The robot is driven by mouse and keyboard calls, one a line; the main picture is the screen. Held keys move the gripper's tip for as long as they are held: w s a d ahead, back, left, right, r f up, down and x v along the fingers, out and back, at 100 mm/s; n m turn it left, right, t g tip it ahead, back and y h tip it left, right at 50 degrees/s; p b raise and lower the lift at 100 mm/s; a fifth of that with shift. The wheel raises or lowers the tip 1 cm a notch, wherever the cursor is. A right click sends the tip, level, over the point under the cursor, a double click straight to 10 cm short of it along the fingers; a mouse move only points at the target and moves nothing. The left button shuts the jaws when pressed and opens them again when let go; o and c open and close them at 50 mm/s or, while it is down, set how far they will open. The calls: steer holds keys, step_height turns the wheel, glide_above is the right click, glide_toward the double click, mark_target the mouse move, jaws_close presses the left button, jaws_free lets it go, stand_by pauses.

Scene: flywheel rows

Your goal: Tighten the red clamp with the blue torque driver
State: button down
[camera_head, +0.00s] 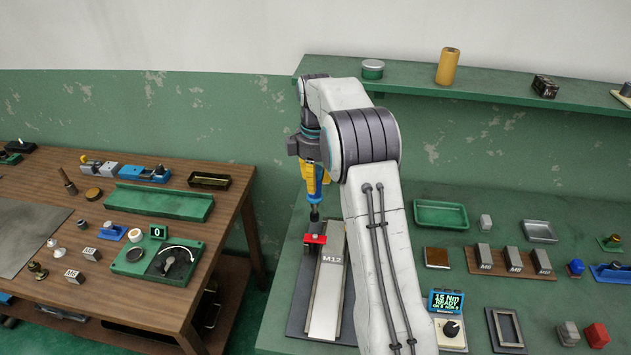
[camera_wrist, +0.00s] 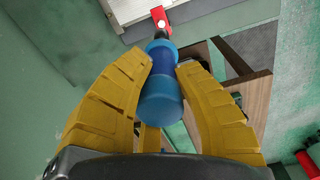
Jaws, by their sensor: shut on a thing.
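The red clamp (camera_head: 315,239) sits at the left edge of a metal plate marked M12 (camera_head: 326,290), on a dark base on the green bench. The blue torque driver (camera_head: 315,200) is upright above the clamp, its dark lower end at or just over the clamp's top; I cannot tell if they touch. My gripper (camera_head: 311,172) is shut on the driver with its yellow fingers. In the wrist view, the fingers (camera_wrist: 163,80) hold the blue driver (camera_wrist: 160,98) from both sides, and the red clamp (camera_wrist: 160,18) shows beyond its tip. My arm hides part of the plate's right side.
A small display (camera_head: 446,300) reads 15 Nm READY. To its right lie a dark frame (camera_head: 506,330), blocks and trays. A shelf (camera_head: 480,85) runs along the wall behind. A wooden table (camera_head: 215,215) with tools stands left, across a gap.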

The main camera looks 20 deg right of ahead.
mark_target(315, 213)
steer(key=n, duration=0.7)
stand_by(0.6)
steer(key=shift+f+b, duration=2.05)
steer(key=shift+f, duration=2.2)
stand_by(0.8)
steer(key=shift+s+f+p, duration=0.1)
steer(key=shift+s+p, duration=0.05)
steer(key=shift+p, duration=0.2)
stand_by(1.3)
